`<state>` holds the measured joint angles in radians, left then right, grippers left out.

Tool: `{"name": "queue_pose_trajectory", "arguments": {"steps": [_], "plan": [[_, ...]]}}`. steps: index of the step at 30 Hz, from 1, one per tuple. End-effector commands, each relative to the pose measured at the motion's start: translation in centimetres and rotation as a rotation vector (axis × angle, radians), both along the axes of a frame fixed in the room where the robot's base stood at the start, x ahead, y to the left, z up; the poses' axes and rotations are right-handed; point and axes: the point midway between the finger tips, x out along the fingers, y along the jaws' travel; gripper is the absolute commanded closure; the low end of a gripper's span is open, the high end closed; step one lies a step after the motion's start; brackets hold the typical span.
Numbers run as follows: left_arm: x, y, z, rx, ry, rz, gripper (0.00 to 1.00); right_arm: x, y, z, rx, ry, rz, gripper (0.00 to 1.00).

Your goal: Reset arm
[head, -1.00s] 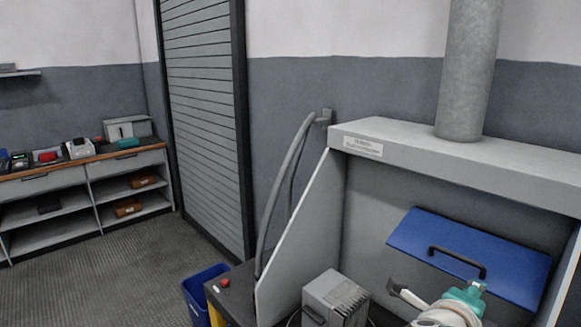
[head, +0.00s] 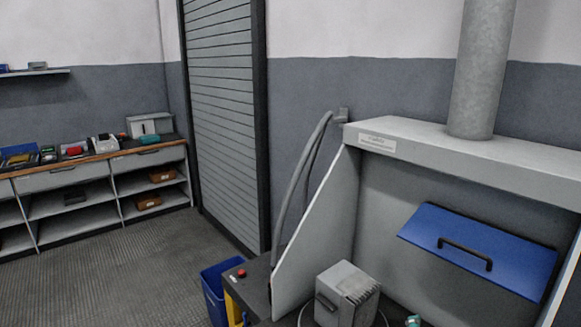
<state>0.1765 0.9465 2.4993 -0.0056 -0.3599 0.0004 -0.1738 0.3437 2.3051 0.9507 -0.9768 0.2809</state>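Only a small teal and grey piece of my arm (head: 413,321) shows at the bottom edge of the head view, in front of the grey hood. Neither gripper can be seen in this view. No object is seen in a gripper's hold.
A grey fume hood (head: 460,150) with a blue handled panel (head: 478,248) fills the right. A grey box (head: 346,290) stands at its lower left. A blue bin (head: 217,290) stands beside the bench with a red button (head: 241,273). Shelving (head: 85,195) lines the left wall; the floor before it is clear.

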Motion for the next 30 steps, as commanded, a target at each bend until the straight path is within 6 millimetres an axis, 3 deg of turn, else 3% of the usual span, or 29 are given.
{"name": "queue_pose_trajectory", "arguments": {"steps": [1,5,9,13,18,21,24,30], "plan": [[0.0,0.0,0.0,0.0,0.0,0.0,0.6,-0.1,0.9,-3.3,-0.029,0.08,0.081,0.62],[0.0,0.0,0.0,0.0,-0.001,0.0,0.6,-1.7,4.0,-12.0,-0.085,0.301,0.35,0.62],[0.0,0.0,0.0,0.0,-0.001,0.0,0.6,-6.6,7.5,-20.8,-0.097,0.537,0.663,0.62],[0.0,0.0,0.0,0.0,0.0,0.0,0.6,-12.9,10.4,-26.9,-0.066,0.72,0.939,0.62],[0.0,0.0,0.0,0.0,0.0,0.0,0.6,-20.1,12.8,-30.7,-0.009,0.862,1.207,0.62],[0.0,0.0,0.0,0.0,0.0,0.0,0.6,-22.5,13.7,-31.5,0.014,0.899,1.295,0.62],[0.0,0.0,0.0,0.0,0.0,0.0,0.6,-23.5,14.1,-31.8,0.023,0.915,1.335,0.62],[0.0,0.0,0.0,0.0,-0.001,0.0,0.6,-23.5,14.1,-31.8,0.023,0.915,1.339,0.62]]}}
